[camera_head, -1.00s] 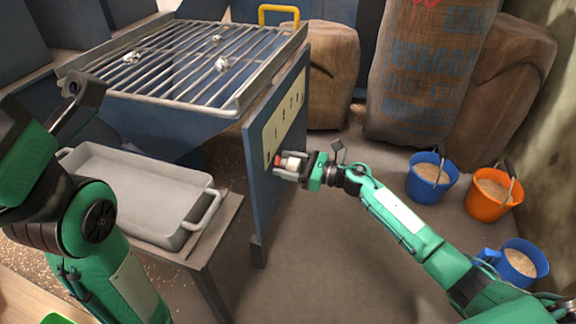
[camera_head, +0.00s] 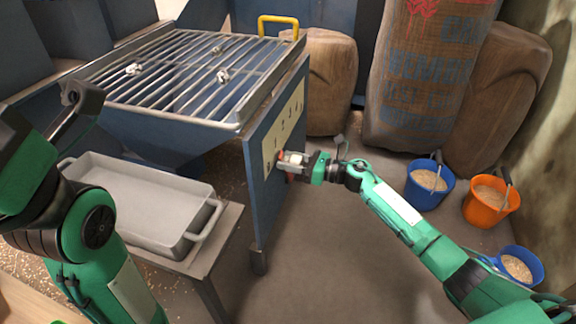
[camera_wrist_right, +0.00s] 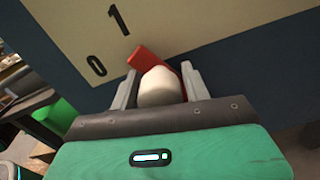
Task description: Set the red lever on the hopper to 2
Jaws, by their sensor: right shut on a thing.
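The hopper (camera_head: 160,132) is blue with a bar grate on top. Its blue side panel carries a cream scale plate (camera_head: 290,122), numbered from 0 at the near, lower end upwards. The red lever (camera_head: 281,158) sits at the lower part of the scale; in the right wrist view its red tip (camera_wrist_right: 143,58) points toward the 0 and 1 area, nearest the 1. My right gripper (camera_head: 291,161) is shut on the lever's white knob (camera_wrist_right: 159,87), which shows between both fingers (camera_wrist_right: 158,90).
A grey tray (camera_head: 140,206) stands on a low table left of the panel. A yellow handle (camera_head: 278,19) rises behind the grate. Sacks (camera_head: 425,75) stand at the back. Blue (camera_head: 430,185) and orange (camera_head: 490,205) buckets stand on the right. Floor in front of the panel is clear.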

